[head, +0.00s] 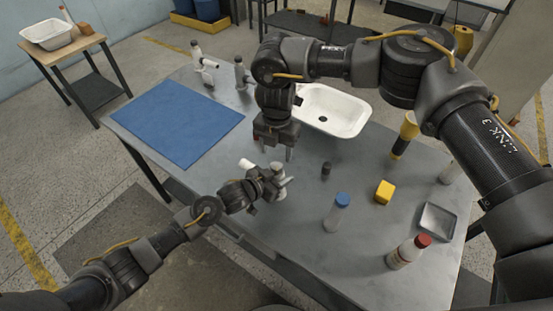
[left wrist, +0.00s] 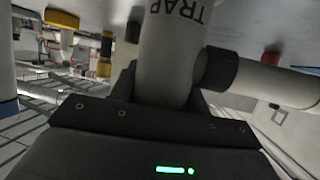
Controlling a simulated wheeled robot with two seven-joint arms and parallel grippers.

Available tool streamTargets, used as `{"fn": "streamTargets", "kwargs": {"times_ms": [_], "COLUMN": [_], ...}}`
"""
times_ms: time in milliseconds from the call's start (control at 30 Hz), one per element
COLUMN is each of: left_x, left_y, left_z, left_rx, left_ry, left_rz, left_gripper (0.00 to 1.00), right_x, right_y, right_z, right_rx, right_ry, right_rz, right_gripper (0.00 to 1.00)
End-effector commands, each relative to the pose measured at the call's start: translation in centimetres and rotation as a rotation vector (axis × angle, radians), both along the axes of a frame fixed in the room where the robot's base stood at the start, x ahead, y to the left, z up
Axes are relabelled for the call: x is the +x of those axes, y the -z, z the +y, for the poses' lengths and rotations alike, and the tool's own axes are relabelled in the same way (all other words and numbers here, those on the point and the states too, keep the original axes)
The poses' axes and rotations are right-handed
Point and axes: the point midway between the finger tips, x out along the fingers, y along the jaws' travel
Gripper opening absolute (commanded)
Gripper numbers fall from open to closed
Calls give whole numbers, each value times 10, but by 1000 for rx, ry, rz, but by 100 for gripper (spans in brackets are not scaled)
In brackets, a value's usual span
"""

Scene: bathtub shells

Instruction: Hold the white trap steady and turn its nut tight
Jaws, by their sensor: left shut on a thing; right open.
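The white trap (head: 278,169) is in my left gripper (head: 276,186), above the near edge of the grey table. In the left wrist view the white trap (left wrist: 172,50), lettered "TRAP", stands between the fingers. A dark ring, seemingly its nut (left wrist: 216,69), sits where a white side pipe (left wrist: 272,83) leaves the body. In the head view a white pipe end (head: 246,164) shows left of the trap. My right gripper (head: 273,154) is open and empty, pointing down just behind the trap, apart from it as far as I can tell.
A blue mat (head: 180,122) covers the table's left. A white tub shell (head: 333,110) lies behind my right gripper. A blue-capped bottle (head: 337,212), yellow block (head: 384,191), metal tray (head: 436,221), red-capped bottle (head: 408,252) and yellow-black flashlight (head: 405,134) stand on the right.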

Motion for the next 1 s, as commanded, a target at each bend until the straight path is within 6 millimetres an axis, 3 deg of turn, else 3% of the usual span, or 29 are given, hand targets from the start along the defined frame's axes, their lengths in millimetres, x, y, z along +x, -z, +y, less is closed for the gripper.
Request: {"fn": "streamTargets", "kwargs": {"times_ms": [100,333,767,1000], "left_x": [0,0,0,0], "left_y": [1,1,0,1], "left_z": [0,0,0,0], "left_rx": [0,0,0,0], "left_ry": [1,1,1,1], "left_rz": [1,1,1,1], "left_gripper": [19,19,19,19], "right_x": [0,0,0,0], "right_y": [-25,-55,-61,-63], "right_z": [0,0,0,0], "right_rx": [0,0,-1,-2], "right_ry": [0,0,5,216], "right_rz": [-1,-1,0,-2], "right_gripper": [56,56,56,56]}}
